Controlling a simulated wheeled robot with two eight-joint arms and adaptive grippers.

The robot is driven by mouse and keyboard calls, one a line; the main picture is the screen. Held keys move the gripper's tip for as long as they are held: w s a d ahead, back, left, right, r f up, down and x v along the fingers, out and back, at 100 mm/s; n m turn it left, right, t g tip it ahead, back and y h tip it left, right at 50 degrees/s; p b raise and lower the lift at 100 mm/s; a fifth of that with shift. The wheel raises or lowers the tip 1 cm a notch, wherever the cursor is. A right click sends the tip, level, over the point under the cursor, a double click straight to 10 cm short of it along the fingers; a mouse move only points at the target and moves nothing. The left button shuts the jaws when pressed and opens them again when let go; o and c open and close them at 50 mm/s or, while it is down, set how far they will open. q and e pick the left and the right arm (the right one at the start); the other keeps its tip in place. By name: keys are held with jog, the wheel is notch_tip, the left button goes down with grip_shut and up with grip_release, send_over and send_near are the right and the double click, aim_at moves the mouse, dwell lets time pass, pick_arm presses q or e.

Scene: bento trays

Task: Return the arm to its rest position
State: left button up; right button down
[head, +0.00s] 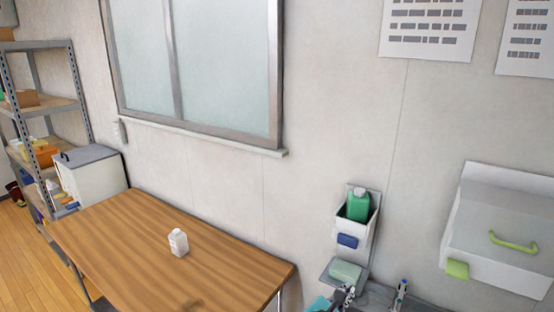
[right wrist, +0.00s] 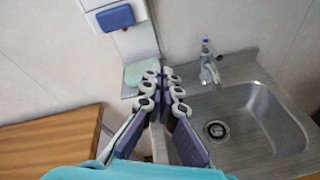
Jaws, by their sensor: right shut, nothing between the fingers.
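My right gripper (head: 343,296) shows at the bottom edge of the head view, right of the wooden table, with a piece of teal arm cover beside it. In the right wrist view its two jointed fingers (right wrist: 161,73) are together at the tips with nothing between them. They point toward the wall, left of the tap. The rest of my right arm is mostly out of the head view. My left gripper is not in view.
A wooden table (head: 140,245) carries a small white bottle (head: 178,242). A wall holder (head: 343,220) has a green bottle (head: 358,205), with a pale green soap block (head: 345,271) below. A steel sink (right wrist: 255,125) and tap (right wrist: 208,65) lie right of the gripper.

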jog(key=s+d+f+m+g+y, duration=0.3)
jog(key=s+d+f+m, duration=0.15)
jog(key=s+m, duration=0.35)
jog(key=s+a+f+m+y, duration=0.1)
jog(key=s+a+m+y, duration=0.1)
jog(key=m, duration=0.5)
jog(key=s+a+f+m+g+y, duration=0.1)
jog(key=s+a+m+y, duration=0.1)
jog(key=s+m+y, duration=0.2)
jog(key=s+m, duration=0.2)
jog(key=m, duration=0.2)
jog(key=shift+s+a+f+g, duration=0.2)
jog(key=shift+a+g, duration=0.1)
jog(key=shift+a, duration=0.1)
